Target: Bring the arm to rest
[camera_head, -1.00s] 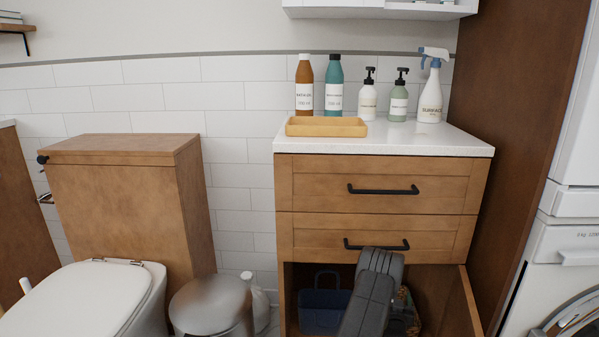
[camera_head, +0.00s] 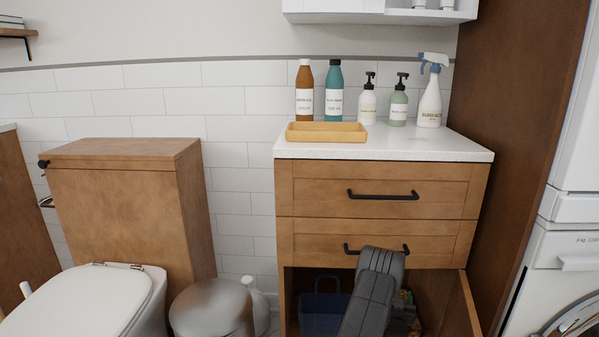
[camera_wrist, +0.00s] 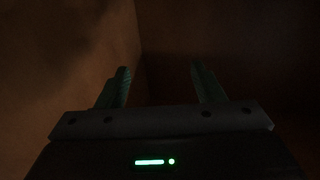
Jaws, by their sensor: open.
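My arm, dark grey, reaches from the bottom of the head view into the open lower compartment of the wooden cabinet (camera_head: 380,188). My gripper is hidden in the head view by my own arm link. In the wrist view my gripper (camera_wrist: 159,88) has two green fingers standing well apart with nothing between them. Dark brown wooden surfaces surround it, dimly lit. Whether the fingers touch any surface cannot be told.
A dark blue caddy (camera_head: 322,312) stands in the compartment left of my arm. The open cabinet door (camera_head: 462,308) is to the right. A toilet (camera_head: 85,300) and a lidded bin (camera_head: 211,306) stand left. Bottles and a wooden tray (camera_head: 326,137) sit on the countertop.

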